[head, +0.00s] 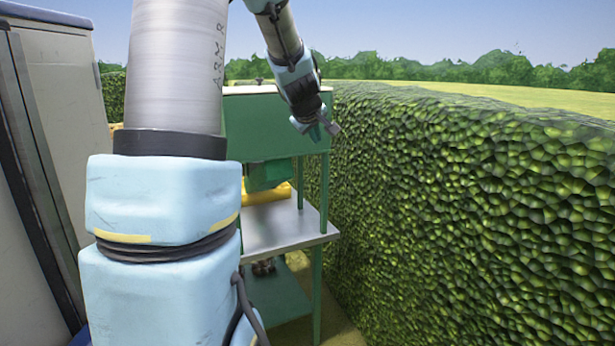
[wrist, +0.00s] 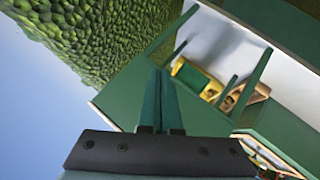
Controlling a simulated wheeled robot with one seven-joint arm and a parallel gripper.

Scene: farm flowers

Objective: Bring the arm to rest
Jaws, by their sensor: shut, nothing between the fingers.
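My arm rises large at the left of the head view and bends over at the top. My gripper (head: 326,128) hangs at its end, pointing down and to the right, in front of the green stand and close to the hedge. In the wrist view my gripper (wrist: 160,90) shows two green fingers pressed together, with nothing between them. The fingers are in the air, and I see no contact with the stand or the hedge.
A green stand (head: 318,270) with a grey metal shelf (head: 285,228) and a yellow item (head: 265,193) is ahead. A tall hedge (head: 470,190) fills the right side. A pale cabinet (head: 65,120) stands close at the left. The wrist view shows yellow and brown containers (wrist: 200,80).

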